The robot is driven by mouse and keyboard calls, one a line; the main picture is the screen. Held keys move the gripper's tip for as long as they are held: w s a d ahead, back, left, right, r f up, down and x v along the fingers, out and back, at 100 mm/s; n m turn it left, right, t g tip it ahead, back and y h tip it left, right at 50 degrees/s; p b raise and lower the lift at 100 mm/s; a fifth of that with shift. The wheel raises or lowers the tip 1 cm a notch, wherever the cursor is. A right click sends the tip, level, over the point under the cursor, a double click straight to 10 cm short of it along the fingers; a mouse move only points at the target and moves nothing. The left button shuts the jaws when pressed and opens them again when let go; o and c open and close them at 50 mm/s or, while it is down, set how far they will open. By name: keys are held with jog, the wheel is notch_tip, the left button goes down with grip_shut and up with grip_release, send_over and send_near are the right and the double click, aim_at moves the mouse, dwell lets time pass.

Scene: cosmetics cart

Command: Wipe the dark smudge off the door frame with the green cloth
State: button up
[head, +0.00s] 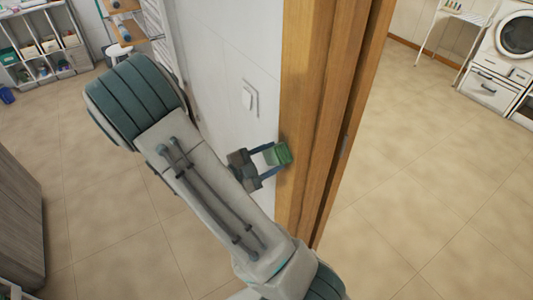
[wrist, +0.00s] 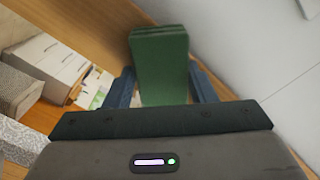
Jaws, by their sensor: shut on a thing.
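My gripper (head: 268,163) is shut on the green cloth (head: 279,153), a folded block, in front of the wooden door frame (head: 309,110) in the head view. The cloth is at or very near the frame's face; I cannot tell if it touches. In the wrist view the cloth (wrist: 160,65) stands between the two fingers of my gripper (wrist: 160,90), its far end over the wooden frame (wrist: 100,35). I see no clear dark smudge; a slightly darker patch beside the cloth may be shadow.
Shelves (head: 45,50) stand at the far left, a grey cabinet (head: 20,220) at the left edge. A washing machine (head: 512,40) is at the far right. The tiled floor (head: 430,170) on the right is clear.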

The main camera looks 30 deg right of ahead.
aim_at(275, 154)
jog(key=shift+s+d+p, duration=0.15)
jog(key=shift+s+p, duration=0.35)
jog(key=shift+s, duration=0.45)
jog(key=shift+r+p, duration=0.7)
jog(key=shift+r, duration=0.3)
jog(key=shift+w+f, duration=0.1)
jog(key=shift+w, duration=1.85)
jog(key=shift+r, duration=0.95)
jog(key=shift+s, duration=1.95)
jog(key=a, duration=0.7)
jog(key=shift+s+a, duration=0.15)
jog(key=shift+a, duration=0.25)
